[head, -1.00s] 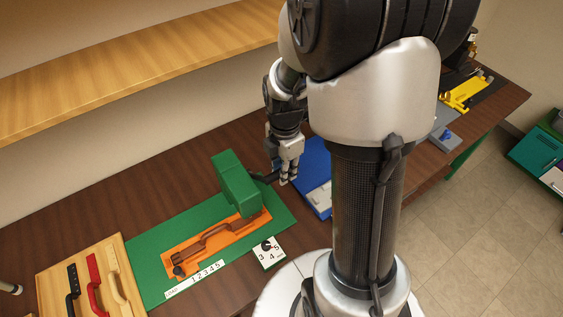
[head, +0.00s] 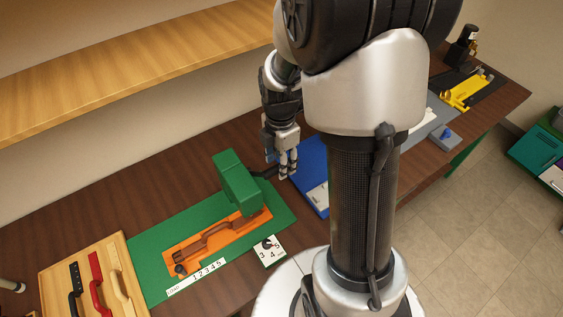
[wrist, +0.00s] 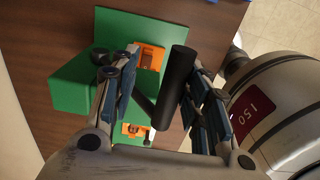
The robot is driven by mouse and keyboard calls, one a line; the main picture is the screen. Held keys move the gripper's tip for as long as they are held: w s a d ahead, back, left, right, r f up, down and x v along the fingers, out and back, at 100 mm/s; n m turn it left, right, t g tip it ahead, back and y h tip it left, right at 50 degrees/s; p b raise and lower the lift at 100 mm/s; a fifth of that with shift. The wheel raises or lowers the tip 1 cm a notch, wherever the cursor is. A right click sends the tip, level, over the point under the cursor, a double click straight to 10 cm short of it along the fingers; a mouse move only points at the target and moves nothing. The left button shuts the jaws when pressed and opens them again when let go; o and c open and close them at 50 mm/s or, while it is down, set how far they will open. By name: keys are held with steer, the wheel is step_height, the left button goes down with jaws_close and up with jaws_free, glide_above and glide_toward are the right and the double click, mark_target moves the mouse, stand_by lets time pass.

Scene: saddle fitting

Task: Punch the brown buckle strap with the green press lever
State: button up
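The green press (head: 236,182) stands on a green mat, over an orange jig (head: 215,241). The brown buckle strap (head: 216,231) lies along the jig, its far end hidden under the press. The black press lever (head: 262,173) sticks out from the press's right side. My gripper (head: 285,168) points down beside the lever's end. In the wrist view, the lever's black handle (wrist: 176,80) lies between the spread fingers of my gripper (wrist: 165,100), with gaps beside it. The green press (wrist: 82,82) shows at the left there.
A numbered dial card (head: 269,252) and a number strip (head: 197,277) lie by the jig. A blue station (head: 309,172) is right of my gripper. A wooden shelf (head: 130,70) hangs above the table.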

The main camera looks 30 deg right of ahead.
stand_by(0.4)
steer(key=shift+r, duration=0.15)
steer(key=shift+s+r+p, duration=0.1)
steer(key=shift+r+p, duration=2.25)
steer(key=shift+r, duration=0.5)
steer(key=shift+a+r+m+b, duration=0.15)
steer(key=shift+a+m+b, duration=0.15)
steer(key=shift+b, duration=0.15)
steer(key=s+a+r+m+t+b, duration=0.1)
steer(key=s+a+m+t+b, duration=0.1)
steer(key=s+a+m+b, duration=0.3)
steer(key=s+a+r+m+t+b, duration=0.1)
steer(key=s+a+m+t+b, duration=0.1)
steer(key=s+a+m+b, duration=0.3)
steer(key=s+m+b, duration=0.4)
steer(key=s+m, duration=0.1)
steer(key=m, duration=0.2)
steer(key=shift+s+m+t, duration=0.15)
steer(key=shift+m+t, duration=0.15)
steer(key=shift+m, duration=0.1)
